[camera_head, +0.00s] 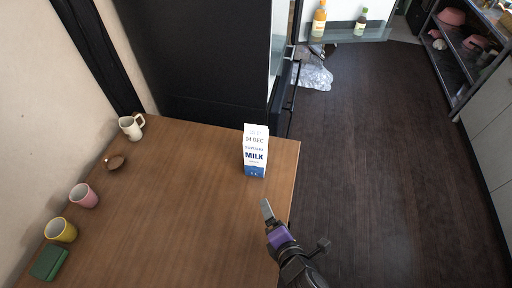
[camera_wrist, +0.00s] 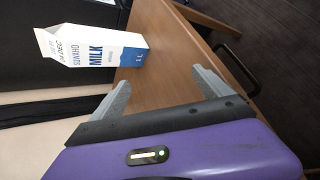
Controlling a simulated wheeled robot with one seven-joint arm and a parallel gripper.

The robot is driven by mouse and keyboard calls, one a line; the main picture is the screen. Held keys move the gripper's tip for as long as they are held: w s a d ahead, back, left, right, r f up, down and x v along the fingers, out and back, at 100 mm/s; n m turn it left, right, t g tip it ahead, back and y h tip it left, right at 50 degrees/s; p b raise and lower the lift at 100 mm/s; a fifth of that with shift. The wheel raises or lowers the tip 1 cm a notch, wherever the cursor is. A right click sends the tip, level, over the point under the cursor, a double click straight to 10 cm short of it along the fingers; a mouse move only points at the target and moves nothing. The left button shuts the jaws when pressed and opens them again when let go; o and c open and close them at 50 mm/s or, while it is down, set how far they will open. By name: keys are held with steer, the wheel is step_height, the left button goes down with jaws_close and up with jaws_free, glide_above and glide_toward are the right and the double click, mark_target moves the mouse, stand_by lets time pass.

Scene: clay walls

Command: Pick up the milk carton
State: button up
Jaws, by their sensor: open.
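The milk carton (camera_head: 256,152) is white with a blue base and stands upright on the wooden table (camera_head: 180,200), near its far right corner. In the wrist view the milk carton (camera_wrist: 92,48) appears sideways, ahead of the fingers and toward the left. My gripper (camera_head: 267,208) is near the table's right edge, on the near side of the carton and apart from it. In the wrist view my gripper (camera_wrist: 162,88) shows two grey fingers spread apart with nothing between them.
Along the table's left side are a white mug (camera_head: 131,127), a small brown bowl (camera_head: 115,162), a pink cup (camera_head: 84,196), a yellow cup (camera_head: 61,230) and a green box (camera_head: 49,262). A black cabinet (camera_head: 200,60) stands behind the table. The table's middle is clear.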

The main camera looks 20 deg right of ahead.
mark_target(254, 151)
steer(key=w+r+n+h, duration=0.1)
steer(key=w+r+n, duration=0.1)
steer(key=w, duration=0.3)
steer(key=w+r+n+h+p, duration=0.1)
steer(key=w+r+n+h, duration=0.1)
steer(key=w+r+n, duration=0.1)
steer(key=w+r+n+h, duration=0.2)
steer(key=w+r+n, duration=0.1)
steer(key=w, duration=0.4)
steer(key=shift+w+a+r, duration=0.3)
steer(key=shift+w+r, duration=0.1)
steer(key=shift+r, duration=0.3)
steer(key=shift+w+d, duration=0.15)
steer(key=shift+w, duration=0.1)
steer(key=shift+p+x, duration=0.35)
steer(key=shift+x, duration=3.25)
steer(key=shift+s, duration=0.1)
jaws_close()
steer(key=shift+r, duration=0.1)
